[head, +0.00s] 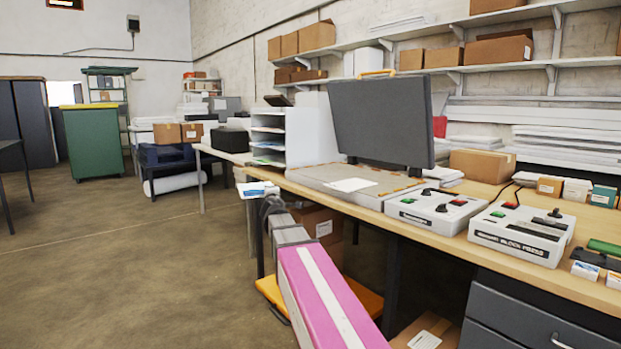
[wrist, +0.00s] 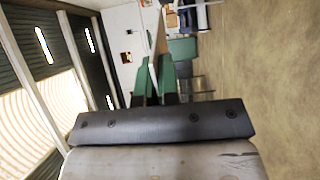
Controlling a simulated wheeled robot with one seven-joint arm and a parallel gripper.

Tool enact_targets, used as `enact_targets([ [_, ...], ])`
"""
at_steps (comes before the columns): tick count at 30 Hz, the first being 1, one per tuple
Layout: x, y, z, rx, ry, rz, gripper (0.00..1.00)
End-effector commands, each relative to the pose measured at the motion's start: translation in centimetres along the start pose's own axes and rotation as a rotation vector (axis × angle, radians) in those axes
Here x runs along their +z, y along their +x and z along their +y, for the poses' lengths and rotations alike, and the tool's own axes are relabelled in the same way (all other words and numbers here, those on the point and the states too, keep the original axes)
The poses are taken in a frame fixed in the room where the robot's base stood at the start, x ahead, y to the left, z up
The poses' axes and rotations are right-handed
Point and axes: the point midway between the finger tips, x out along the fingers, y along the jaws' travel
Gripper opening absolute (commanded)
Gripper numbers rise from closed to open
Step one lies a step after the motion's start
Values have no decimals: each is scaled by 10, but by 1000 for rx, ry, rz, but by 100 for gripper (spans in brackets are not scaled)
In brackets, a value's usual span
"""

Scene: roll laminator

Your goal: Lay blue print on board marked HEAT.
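A small white sheet with blue on it, the blue print (head: 258,189), shows flat at the far end of my arm, by the left end of the bench. My gripper (wrist: 154,75) points away from the head camera, rolled on its side. Its two green fingers are close together in the wrist view, with a thin sliver between them, and appear shut on the print. The print's face is not visible in the wrist view. No HEAT mark is readable. A pale board-like sheet (head: 351,185) lies on the bed of the open press (head: 335,175).
The press's dark lid (head: 380,120) stands raised. Two control boxes (head: 435,210), one labelled BLOCK PRESS (head: 521,231), sit to its right on the bench (head: 405,228). A white paper sorter (head: 300,135) stands to its left. Open floor (head: 130,260) lies left of the bench.

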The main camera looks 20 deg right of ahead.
Motion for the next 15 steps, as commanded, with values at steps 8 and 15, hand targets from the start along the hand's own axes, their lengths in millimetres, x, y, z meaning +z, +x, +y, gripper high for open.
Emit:
enact_targets([
  [8, 25, 9, -10, 1, -2, -165, 0],
  [15, 57, 14, -8, 2, 1, -379, 0],
])
